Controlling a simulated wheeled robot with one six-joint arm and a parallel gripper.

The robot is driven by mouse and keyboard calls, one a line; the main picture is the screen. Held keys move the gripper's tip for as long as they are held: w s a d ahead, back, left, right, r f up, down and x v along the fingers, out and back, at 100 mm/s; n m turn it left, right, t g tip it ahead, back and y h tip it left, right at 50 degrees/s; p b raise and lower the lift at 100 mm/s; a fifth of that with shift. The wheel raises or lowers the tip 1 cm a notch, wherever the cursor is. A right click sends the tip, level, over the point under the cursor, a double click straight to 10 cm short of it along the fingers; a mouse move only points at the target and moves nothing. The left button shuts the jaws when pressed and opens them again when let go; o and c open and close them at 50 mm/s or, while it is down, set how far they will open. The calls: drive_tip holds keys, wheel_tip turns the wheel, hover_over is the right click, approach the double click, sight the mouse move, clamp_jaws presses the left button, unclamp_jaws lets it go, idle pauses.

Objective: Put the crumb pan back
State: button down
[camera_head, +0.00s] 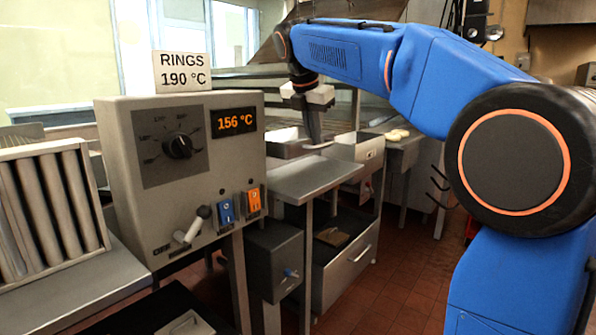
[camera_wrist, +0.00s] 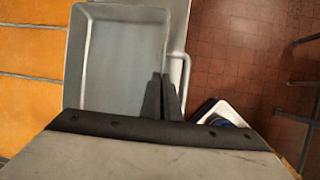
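The crumb pan appears to be the shallow grey metal pan (camera_wrist: 125,60) with a bar handle along its right side in the wrist view. In the head view it (camera_head: 287,148) is at the far end of the metal table, with its pale handle under my fingertips. My gripper (camera_head: 315,138) points down at the pan's near right side. In the wrist view its two dark fingers (camera_wrist: 161,78) are close together at the pan's right wall, beside the handle, and look closed on that edge. The exact contact, and whether the pan rests on anything, is hidden.
A grey control box (camera_head: 185,170) with a dial, switches and a 156 °C display stands left, under a "RINGS 190 °C" sign (camera_head: 182,72). A metal side table (camera_head: 315,178) is bare. Below it are a dark box (camera_head: 273,262) and a drawer (camera_head: 350,262).

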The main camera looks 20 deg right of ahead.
sight(299, 143)
drive_tip(key=shift+f, duration=3.9)
drive_tip(key=c, duration=2)
unclamp_jaws()
drive_tip(key=shift+f, duration=0.1)
drive_tip(key=v, duration=1.2)
drive_tip(key=shift+s, duration=0.1)
